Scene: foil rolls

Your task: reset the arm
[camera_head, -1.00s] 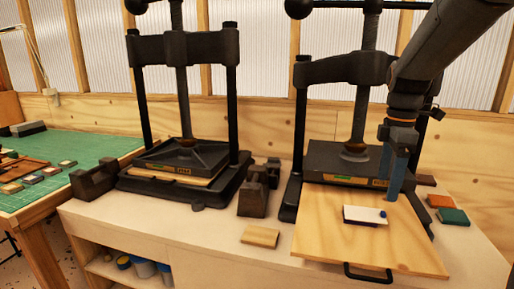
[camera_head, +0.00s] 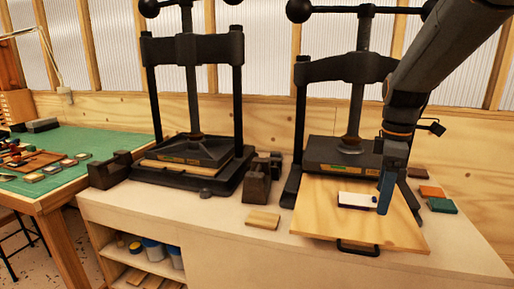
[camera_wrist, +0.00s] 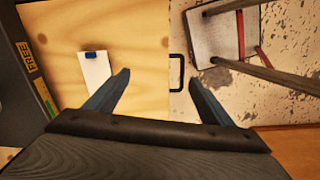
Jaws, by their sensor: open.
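My gripper (camera_head: 387,192) hangs from my arm at the right, over the right press's wooden board, pointing down. In the wrist view its two blue-grey fingers (camera_wrist: 158,92) are spread apart with nothing between them. A white block with a small blue piece on it (camera_head: 357,200) lies on the board (camera_head: 330,222), left of the fingers. The white block also shows in the wrist view (camera_wrist: 95,72), beyond the left finger and apart from it.
Two black presses, left (camera_head: 190,150) and right (camera_head: 345,150), stand on the pale bench. Orange (camera_head: 431,191) and green (camera_head: 442,205) blocks lie right of the board. A small wooden block (camera_head: 263,219) lies left of it. The board's black handle (camera_head: 358,248) faces front.

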